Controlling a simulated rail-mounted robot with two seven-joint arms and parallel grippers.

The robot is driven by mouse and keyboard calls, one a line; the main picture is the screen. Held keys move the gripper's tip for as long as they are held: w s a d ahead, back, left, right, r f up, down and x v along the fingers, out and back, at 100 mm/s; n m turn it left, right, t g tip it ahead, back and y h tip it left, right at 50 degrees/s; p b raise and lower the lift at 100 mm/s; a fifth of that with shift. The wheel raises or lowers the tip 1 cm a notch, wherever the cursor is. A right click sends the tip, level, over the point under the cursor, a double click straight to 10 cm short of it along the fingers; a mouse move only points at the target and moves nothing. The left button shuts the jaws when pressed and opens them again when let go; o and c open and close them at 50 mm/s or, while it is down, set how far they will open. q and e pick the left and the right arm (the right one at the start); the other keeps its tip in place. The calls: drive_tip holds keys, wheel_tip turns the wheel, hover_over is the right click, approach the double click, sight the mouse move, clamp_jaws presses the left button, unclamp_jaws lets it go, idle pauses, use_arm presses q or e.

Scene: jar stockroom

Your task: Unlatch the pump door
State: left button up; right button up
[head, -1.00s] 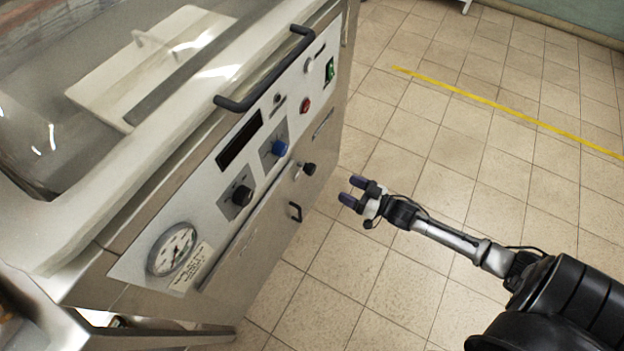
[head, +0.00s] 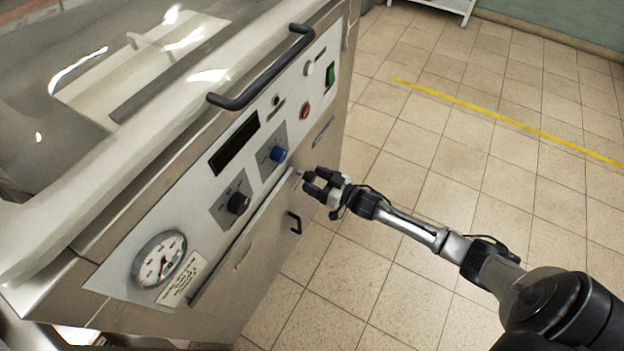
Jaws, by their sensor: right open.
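The pump door (head: 252,272) is the lower steel panel on the front of the cabinet. It looks shut and has a small black pull handle (head: 294,222). At its upper right, a bit of the metal latch (head: 298,173) shows; its dark knob is mostly hidden by my right gripper. My right gripper (head: 311,182) is open, its two dark fingers pointing left at the latch. The fingers look to be at or around the knob; I cannot tell whether they touch it. My left gripper is not in view.
Above the door is a control panel with a black knob (head: 238,203), a blue knob (head: 278,154), a gauge (head: 160,260) and a red button (head: 304,111). The tiled floor (head: 420,290) at right is clear.

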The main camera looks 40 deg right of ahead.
drive_tip(key=shift+w+a, duration=0.25)
drive_tip(key=shift+w, duration=0.35)
drive_tip(key=shift+c, duration=0.4)
drive_tip(key=c, duration=0.8)
drive_tip(key=shift+c, duration=0.2)
